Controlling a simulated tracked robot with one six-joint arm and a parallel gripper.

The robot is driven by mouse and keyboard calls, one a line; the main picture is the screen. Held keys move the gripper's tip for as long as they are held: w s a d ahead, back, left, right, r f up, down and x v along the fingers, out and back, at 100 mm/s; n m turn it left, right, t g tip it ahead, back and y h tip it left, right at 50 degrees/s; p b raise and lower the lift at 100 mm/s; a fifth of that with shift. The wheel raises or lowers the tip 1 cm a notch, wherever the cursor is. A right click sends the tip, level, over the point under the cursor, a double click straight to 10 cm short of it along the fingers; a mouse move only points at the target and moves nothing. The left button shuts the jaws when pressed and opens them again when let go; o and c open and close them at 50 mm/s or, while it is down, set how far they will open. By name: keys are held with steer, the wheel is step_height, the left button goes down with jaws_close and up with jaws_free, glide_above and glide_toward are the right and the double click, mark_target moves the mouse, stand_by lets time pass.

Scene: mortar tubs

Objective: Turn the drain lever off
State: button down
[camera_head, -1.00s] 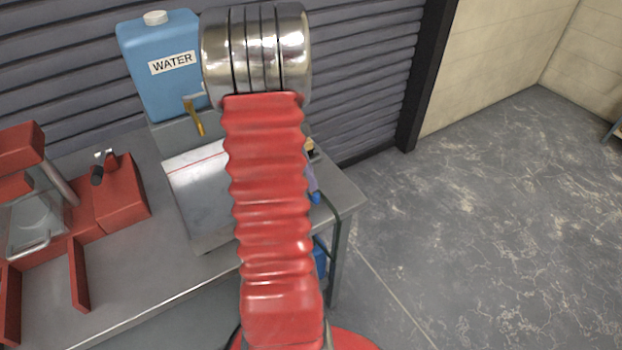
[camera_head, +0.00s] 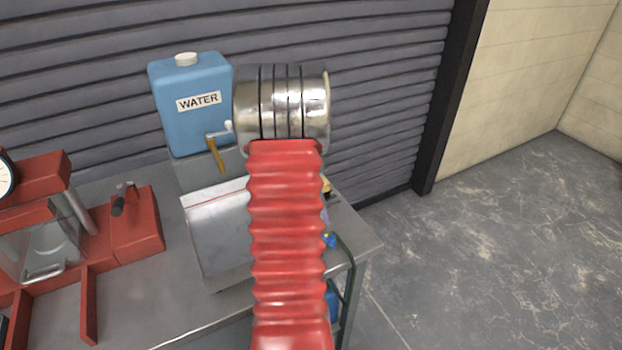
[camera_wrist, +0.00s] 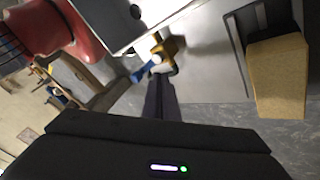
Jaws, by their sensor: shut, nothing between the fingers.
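In the wrist view a brass-yellow valve (camera_wrist: 172,46) with a blue lever (camera_wrist: 143,72) sits beside a grey metal tub (camera_wrist: 120,18). My gripper (camera_wrist: 160,78) is shut and empty, a narrow dark shape pointing at the valve, its tips very close to the valve and lever. I cannot tell whether they touch. In the head view a bit of blue (camera_head: 328,240) shows just right of my red arm, which hides the gripper and most of the valve area. The pale metal tub also shows there (camera_head: 218,235), left of the arm.
A red press (camera_head: 135,225) stands left on the metal table (camera_head: 150,310). A tan block (camera_wrist: 278,80) lies at right in the wrist view. Open floor lies right.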

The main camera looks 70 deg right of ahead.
steer(key=shift+w+d+r, duration=0.2)
steer(key=shift+w+d, duration=0.05)
steer(key=shift+d, duration=0.3)
steer(key=shift+w+d+r, duration=0.15)
steer(key=shift+w+d, duration=0.05)
steer(key=shift+d, duration=0.3)
steer(key=v, duration=0.9)
steer(key=shift+a+r, duration=0.1)
steer(key=shift+a, duration=0.05)
